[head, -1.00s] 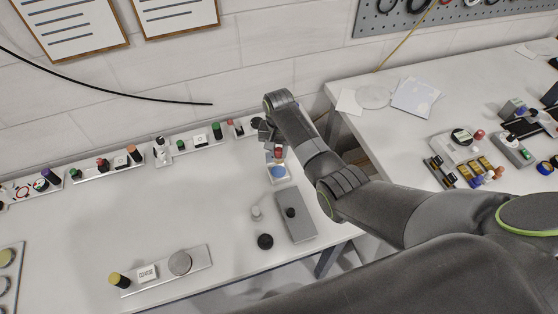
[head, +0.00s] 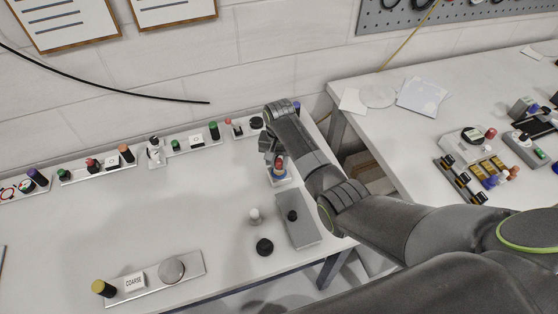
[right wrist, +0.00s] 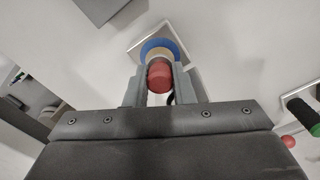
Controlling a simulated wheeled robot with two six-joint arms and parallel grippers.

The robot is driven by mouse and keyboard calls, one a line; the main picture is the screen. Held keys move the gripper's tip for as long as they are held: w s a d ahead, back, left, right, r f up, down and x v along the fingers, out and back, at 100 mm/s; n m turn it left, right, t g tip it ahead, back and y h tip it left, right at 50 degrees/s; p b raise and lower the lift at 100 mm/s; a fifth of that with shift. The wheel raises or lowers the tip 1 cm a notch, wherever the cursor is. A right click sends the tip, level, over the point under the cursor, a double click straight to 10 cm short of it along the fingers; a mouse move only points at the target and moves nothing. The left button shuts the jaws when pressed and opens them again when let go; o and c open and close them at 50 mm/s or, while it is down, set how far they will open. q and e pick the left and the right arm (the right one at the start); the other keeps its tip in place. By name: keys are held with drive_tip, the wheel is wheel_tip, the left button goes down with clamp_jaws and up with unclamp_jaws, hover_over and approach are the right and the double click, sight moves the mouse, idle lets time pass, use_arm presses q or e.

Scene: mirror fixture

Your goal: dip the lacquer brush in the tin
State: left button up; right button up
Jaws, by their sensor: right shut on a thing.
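My right gripper (head: 275,157) is low over the table near its right end. In the right wrist view its two fingers (right wrist: 160,88) are closed on a red, round-ended thing (right wrist: 160,76), probably the lacquer brush's handle. Beyond the red end are a pale part and a blue round piece (right wrist: 163,47) over a white square plate (right wrist: 135,47). In the head view the red part (head: 279,165) stands just above the blue piece. Whether it touches or enters it, I cannot tell. Bristles are not visible, and I cannot pick out the tin for certain. My left gripper is not in view.
A grey block with a black knob (head: 305,230), a small pale knobbed piece (head: 254,216) and a black round piece (head: 265,247) lie nearer. Fixture strips line the wall (head: 100,168). The table's middle is clear.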

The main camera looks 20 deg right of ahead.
sight(279, 160)
drive_tip(key=shift+f+b, duration=0.3)
drive_tip(key=shift+f, duration=0.2)
idle(0.9)
drive_tip(key=shift+s+f+p, duration=0.1)
drive_tip(key=shift+s+p, duration=0.05)
drive_tip(key=shift+p, duration=0.2)
idle(1.4)
wheel_tip(279, 160, up, 7)
drive_tip(key=p, duration=0.8)
idle(0.6)
